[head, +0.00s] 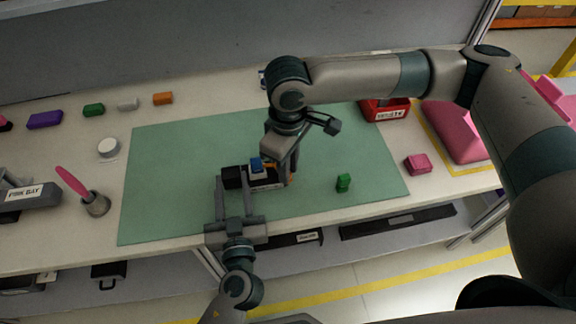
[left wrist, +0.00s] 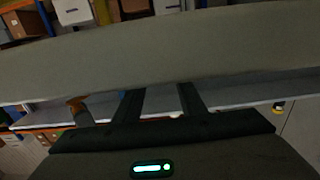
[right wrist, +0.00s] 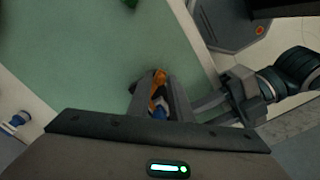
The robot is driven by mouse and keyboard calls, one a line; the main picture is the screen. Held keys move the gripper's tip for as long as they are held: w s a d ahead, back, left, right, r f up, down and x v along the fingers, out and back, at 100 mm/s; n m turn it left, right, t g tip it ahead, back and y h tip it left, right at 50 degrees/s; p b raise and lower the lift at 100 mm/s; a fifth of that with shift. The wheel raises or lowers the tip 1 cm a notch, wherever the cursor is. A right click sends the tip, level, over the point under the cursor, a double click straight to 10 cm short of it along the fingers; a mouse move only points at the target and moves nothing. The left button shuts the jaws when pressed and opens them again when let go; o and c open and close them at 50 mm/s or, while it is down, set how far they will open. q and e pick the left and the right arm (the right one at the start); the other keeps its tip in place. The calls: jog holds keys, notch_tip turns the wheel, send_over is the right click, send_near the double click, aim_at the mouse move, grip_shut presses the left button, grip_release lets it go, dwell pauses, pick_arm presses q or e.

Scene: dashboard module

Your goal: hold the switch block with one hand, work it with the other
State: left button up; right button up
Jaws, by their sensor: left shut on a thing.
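The switch block (head: 263,182) is a dark box with a blue part and an orange part on top. It lies on the green mat (head: 170,180), near its front edge. My left gripper (head: 237,190) reaches it from the front and is shut on its left, black end. My right gripper (head: 279,165) is over the block's right part, pointing down. In the right wrist view the blue part (right wrist: 159,112) and the orange part (right wrist: 158,90) show close to the right fingers, which partly hide the block. I cannot tell whether those fingers are touching it or closed.
A green block (head: 343,183) stands to the right on the mat. A pink block (head: 417,164) and a red bin (head: 386,110) lie further right. The mat's left half is clear.

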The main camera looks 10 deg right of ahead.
grip_shut()
jog(key=shift+d, duration=0.1)
jog(key=shift+w+d+n, duration=0.25)
jog(key=shift+d+n, duration=0.1)
jog(key=shift+n, duration=0.65)
jog(key=shift+o, duration=2.4)
grip_release()
jog(key=shift+r, duration=0.1)
notch_tip(320, 180, up, 12)
